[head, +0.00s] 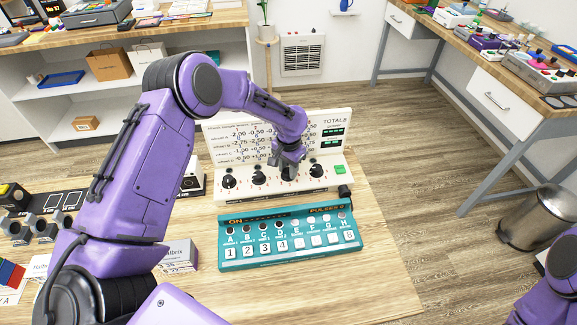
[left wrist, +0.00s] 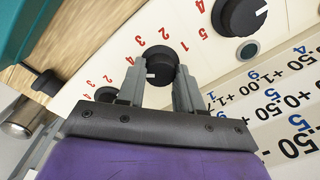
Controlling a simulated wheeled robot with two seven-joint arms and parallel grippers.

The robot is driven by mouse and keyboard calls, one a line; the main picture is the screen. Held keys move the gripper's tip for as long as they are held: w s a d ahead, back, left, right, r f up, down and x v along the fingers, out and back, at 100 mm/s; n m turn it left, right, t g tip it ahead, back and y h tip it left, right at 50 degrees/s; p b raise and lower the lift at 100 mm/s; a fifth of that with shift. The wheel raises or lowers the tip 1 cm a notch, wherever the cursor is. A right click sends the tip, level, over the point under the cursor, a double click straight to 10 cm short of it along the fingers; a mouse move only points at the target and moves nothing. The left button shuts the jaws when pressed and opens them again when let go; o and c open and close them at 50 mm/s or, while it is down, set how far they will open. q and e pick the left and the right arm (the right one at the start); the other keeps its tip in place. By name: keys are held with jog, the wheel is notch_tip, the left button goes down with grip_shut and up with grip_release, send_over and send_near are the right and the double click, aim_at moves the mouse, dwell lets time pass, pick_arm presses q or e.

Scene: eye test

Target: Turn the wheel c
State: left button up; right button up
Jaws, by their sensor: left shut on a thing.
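A white panel (head: 213,131) with several black wheels along its base stands on the wooden table. My left gripper (head: 289,159) reaches down from above onto the third wheel from the left (head: 289,174). In the left wrist view my left gripper's fingers (left wrist: 160,85) are shut on this wheel (left wrist: 162,62), one on each side. A short white mark shows on the wheel's face, with red numbers printed around it. Neighbouring wheels show at the upper right (left wrist: 240,14) and, partly hidden, at the lower left (left wrist: 106,94). My right gripper is not in view.
A teal box (head: 291,262) with numbered white keys lies just in front of the panel. A green button (head: 340,169) sits at the panel's right end, beneath green readouts (head: 333,137) under TOTALS. Small items lie at the table's left.

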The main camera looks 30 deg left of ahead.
pick_arm(q)
jog(key=shift+w+r+m, duration=0.1)
jog(key=shift+m, duration=0.6)
jog(key=o, duration=1)
jog(key=shift+o, duration=0.2)
notch_tip(320, 180, up, 10)
jog(key=b, duration=0.1)
jog(key=shift+r+b, duration=0.2)
jog(key=shift+b, duration=0.1)
jog(key=shift+d, duration=0.1)
